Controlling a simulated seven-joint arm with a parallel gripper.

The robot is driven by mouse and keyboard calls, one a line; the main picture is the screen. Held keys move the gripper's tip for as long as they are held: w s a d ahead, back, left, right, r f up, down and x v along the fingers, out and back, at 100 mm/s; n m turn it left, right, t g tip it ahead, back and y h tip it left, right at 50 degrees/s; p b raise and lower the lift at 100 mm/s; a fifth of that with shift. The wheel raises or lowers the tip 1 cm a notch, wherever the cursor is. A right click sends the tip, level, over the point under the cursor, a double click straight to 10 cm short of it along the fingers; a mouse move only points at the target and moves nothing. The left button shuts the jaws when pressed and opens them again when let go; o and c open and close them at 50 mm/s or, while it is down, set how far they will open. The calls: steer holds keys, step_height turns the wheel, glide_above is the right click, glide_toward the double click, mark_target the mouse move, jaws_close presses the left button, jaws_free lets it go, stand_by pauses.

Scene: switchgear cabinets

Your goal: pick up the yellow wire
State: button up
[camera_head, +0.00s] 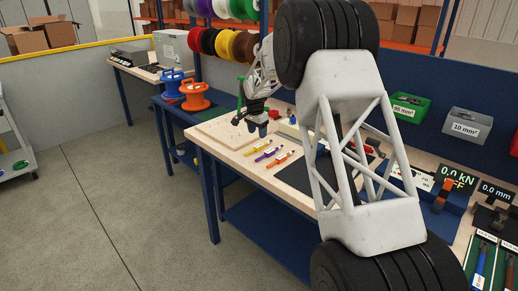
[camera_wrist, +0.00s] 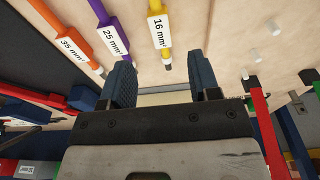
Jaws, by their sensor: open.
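The yellow wire (camera_head: 248,145) lies on the wooden bench top, the leftmost of three short wires. In the wrist view the yellow wire (camera_wrist: 164,52) bears a white 16 mm² label, and its near end shows ahead of the gap between my fingers. My gripper (camera_head: 257,127) is above the bench, behind the yellow wire in the head view. In the wrist view my gripper (camera_wrist: 162,75) has its two dark blue fingers apart, with nothing held between them. The height of the fingers above the wire is hard to tell.
A purple wire (camera_wrist: 108,22) labelled 25 mm² and an orange wire (camera_wrist: 62,27) labelled 35 mm² lie beside the yellow one. A dark mat (camera_head: 307,176) lies to their right. Small pegs and a red-handled tool (camera_wrist: 260,120) are on the wrist view's right.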

mark_target(259, 145)
steer(key=shift+d+f, duration=0.1)
steer(key=shift+f, duration=0.9)
steer(key=shift+w+d+f, duration=0.1)
steer(key=shift+w+f, duration=0.1)
steer(key=shift+f, duration=1.1)
steer(key=shift+w+d+f, duration=0.1)
steer(key=shift+w+f, duration=0.05)
steer(key=shift+f, duration=1.1)
jaws_close()
steer(key=shift+r, duration=0.15)
